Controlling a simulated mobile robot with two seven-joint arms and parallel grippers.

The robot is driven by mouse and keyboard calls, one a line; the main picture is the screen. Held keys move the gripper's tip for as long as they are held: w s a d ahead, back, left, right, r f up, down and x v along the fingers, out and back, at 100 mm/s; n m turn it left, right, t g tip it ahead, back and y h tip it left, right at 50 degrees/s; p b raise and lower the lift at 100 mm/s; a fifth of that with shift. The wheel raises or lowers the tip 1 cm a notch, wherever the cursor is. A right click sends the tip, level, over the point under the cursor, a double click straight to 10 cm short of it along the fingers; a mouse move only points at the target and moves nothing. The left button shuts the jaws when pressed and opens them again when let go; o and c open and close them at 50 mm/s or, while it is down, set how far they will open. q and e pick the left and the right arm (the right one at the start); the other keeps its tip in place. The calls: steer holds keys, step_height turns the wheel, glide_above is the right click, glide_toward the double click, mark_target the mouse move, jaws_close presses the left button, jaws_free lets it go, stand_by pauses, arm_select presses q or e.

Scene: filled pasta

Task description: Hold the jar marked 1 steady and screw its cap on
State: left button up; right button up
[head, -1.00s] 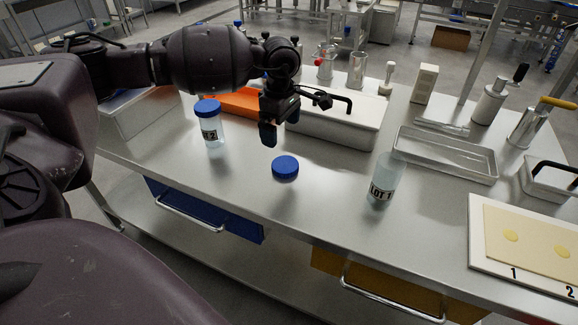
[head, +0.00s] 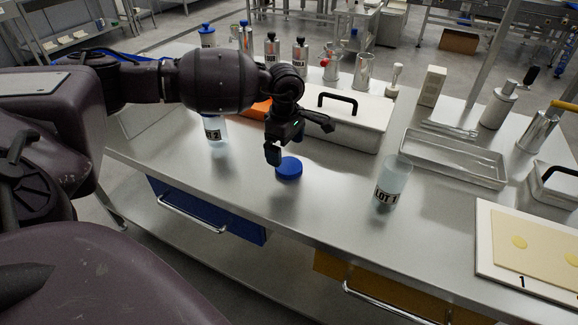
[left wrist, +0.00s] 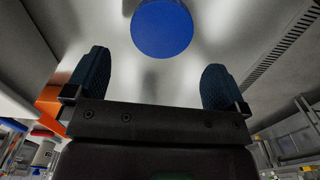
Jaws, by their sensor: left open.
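The jar marked LOT 1 (head: 392,182) stands upright and uncapped on the steel table, right of centre in the head view. A blue cap (head: 289,168) lies flat on the table to its left. The cap also shows in the left wrist view (left wrist: 162,28), ahead of the fingertips. My left gripper (head: 274,153) is just above and beside the cap, pointing down. In the left wrist view its two dark blue fingers (left wrist: 155,80) are apart with nothing between them. My right gripper is not in view.
A second jar marked 2 (head: 216,130) stands behind my left arm. A lidded steel container (head: 345,118), an open tray (head: 452,160) and a board with yellow discs (head: 545,246) lie around. The table between cap and jar is clear.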

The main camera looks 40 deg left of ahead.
mark_target(287, 164)
arm_select(q)
step_height(287, 164, down, 5)
steer(key=shift+d+f+b, duration=0.15)
steer(key=shift+b, duration=0.4)
steer(key=c, duration=0.8)
steer(key=shift+c, duration=0.5)
